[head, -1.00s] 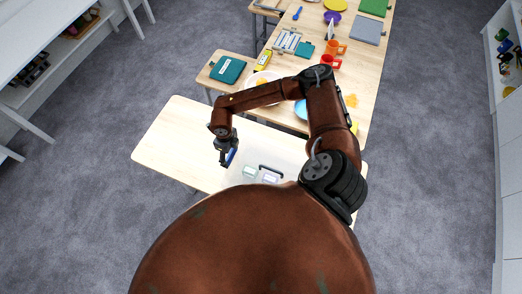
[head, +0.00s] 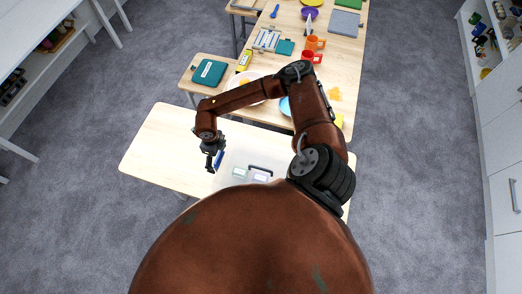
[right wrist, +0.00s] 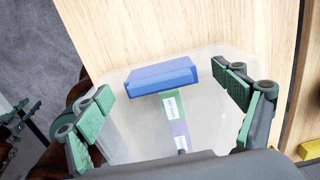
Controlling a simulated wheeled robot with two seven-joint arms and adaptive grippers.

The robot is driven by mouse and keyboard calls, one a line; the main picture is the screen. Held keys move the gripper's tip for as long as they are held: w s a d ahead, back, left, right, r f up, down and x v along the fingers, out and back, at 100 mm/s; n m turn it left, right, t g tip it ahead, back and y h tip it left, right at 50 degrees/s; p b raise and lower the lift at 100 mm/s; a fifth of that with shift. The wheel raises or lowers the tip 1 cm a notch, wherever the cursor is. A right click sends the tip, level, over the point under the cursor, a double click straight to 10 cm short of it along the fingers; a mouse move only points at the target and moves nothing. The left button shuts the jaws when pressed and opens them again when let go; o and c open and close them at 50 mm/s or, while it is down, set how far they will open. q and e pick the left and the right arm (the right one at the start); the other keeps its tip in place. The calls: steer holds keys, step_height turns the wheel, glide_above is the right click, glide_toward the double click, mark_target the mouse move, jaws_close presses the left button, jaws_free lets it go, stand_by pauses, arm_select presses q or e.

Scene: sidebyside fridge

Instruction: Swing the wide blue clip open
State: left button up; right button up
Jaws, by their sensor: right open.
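The wide blue clip (right wrist: 160,75) sits at the edge of a translucent box (right wrist: 130,135) on the pale wooden table. In the head view the clip (head: 219,160) is a small blue strip beside my right gripper (head: 212,163). In the right wrist view my right gripper (right wrist: 162,84) is open and empty, its green-padded fingers spread on either side of the clip, with a gap visible on both sides. I cannot tell how far above the clip it is. My left gripper is out of view.
The box carries small labels (head: 239,173) and a black handle (head: 261,169). The near table's left part (head: 165,150) is bare. White cabinets (head: 500,140) are at the right.

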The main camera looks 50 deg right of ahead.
mark_target(218, 157)
steer(key=shift+r, duration=0.1)
steer(key=shift+r+p, duration=2.1)
steer(key=shift+r, duration=1.35)
steer(key=shift+s, duration=0.1)
